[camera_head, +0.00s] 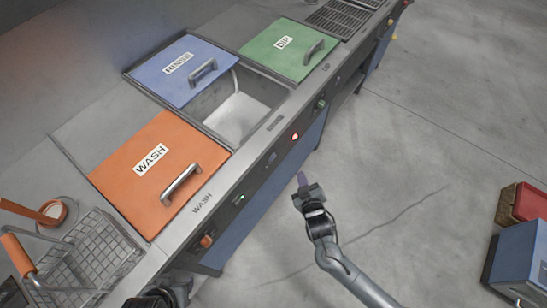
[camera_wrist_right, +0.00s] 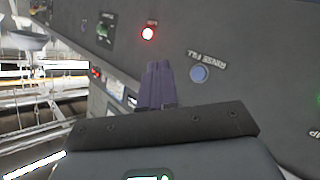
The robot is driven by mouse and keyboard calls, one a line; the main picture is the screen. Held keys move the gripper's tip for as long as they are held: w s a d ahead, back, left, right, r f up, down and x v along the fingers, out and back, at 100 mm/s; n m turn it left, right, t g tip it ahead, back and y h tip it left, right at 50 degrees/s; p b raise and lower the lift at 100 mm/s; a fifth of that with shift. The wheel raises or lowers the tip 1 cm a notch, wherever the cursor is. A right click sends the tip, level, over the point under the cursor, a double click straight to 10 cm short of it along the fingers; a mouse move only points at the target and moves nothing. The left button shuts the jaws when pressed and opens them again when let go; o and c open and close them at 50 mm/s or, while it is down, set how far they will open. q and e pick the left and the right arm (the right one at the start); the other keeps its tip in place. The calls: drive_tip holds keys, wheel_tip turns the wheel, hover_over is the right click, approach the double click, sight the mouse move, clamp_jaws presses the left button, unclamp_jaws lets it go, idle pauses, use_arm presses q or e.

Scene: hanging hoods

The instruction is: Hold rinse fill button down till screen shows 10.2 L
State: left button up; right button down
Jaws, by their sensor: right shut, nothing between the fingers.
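The round blue rinse fill button (camera_wrist_right: 199,74) is on the dark front panel in the right wrist view, beside its upside-down label. A lit red lamp (camera_wrist_right: 148,33) is nearby; it also shows in the head view (camera_head: 295,137). My right gripper (camera_head: 302,179) is shut and empty in front of the panel. In the wrist view its purple fingers (camera_wrist_right: 158,72) appear left of the button, which is uncovered; contact is not visible. I cannot make out a 10.2 L reading on any screen. My left gripper's fingers do not show.
The rinse basin (camera_head: 243,116) is partly open beside its blue lid (camera_head: 183,70). An orange wash lid (camera_head: 155,175) and green dip lid (camera_head: 288,48) flank it. A wire basket (camera_head: 95,255) stands at lower left. Crates (camera_head: 520,255) sit at right; the floor between is clear.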

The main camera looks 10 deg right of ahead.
sight(273, 157)
drive_tip(key=w+a+b, duration=0.3)
drive_tip(key=w+a, duration=0.2)
drive_tip(key=w, duration=0.1)
drive_tip(key=shift+w+a+b, duration=0.15)
drive_tip(key=shift+w+b, duration=0.05)
drive_tip(key=shift+b, duration=0.1)
idle(0.6)
idle(0.7)
idle(0.7)
drive_tip(key=shift+w+a, duration=0.1)
drive_tip(key=shift+w+a, duration=0.15)
drive_tip(key=shift+w, duration=0.1)
